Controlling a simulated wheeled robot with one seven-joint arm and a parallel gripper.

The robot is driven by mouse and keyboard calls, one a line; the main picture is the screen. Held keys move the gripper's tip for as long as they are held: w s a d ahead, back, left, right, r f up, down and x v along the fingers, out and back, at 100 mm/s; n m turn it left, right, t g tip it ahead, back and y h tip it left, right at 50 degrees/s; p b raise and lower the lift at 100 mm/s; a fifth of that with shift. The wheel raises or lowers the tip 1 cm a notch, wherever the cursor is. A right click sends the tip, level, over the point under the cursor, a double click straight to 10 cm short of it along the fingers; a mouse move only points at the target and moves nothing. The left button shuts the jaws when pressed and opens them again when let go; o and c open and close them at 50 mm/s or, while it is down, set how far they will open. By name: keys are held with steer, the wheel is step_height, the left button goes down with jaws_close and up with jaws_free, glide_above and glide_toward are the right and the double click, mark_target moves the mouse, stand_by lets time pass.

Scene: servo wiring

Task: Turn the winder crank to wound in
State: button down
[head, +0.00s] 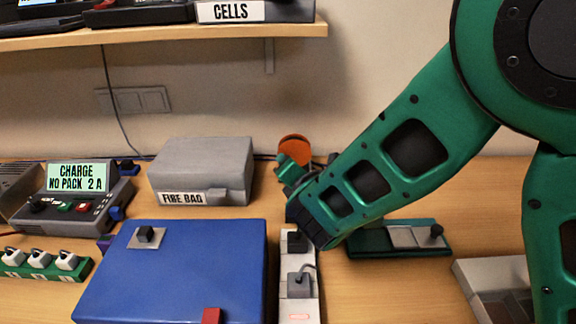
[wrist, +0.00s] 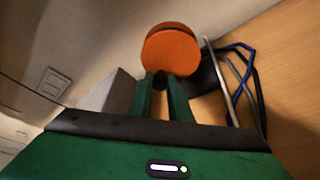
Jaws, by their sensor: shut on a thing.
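The winder shows as an orange disc (head: 296,149) at the back of the bench, just right of the grey fire bag box. In the wrist view the orange disc (wrist: 171,50) stands just past my fingertips. My gripper (wrist: 161,78) is shut on a small dark knob, which I take to be the crank handle, at the lower edge of the disc. In the head view my gripper (head: 290,170) is in front of the disc and partly covers it. Most of the knob and the winder's base are hidden, and I cannot read the crank's marking.
The fire bag box (head: 200,172) stands close left of my gripper. A blue case (head: 180,275) and a power strip (head: 299,300) lie in front. A green device (head: 400,240) sits below my forearm. Blue and dark cables (wrist: 240,65) run right of the winder.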

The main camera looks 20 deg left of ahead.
steer(key=c, duration=1.6)
jaws_free()
steer(key=shift+c, duration=0.2)
steer(key=v, duration=1)
steer(key=shift+s+d+r, duration=0.1)
steer(key=shift+s+d, duration=0.15)
steer(key=shift+d, duration=0.05)
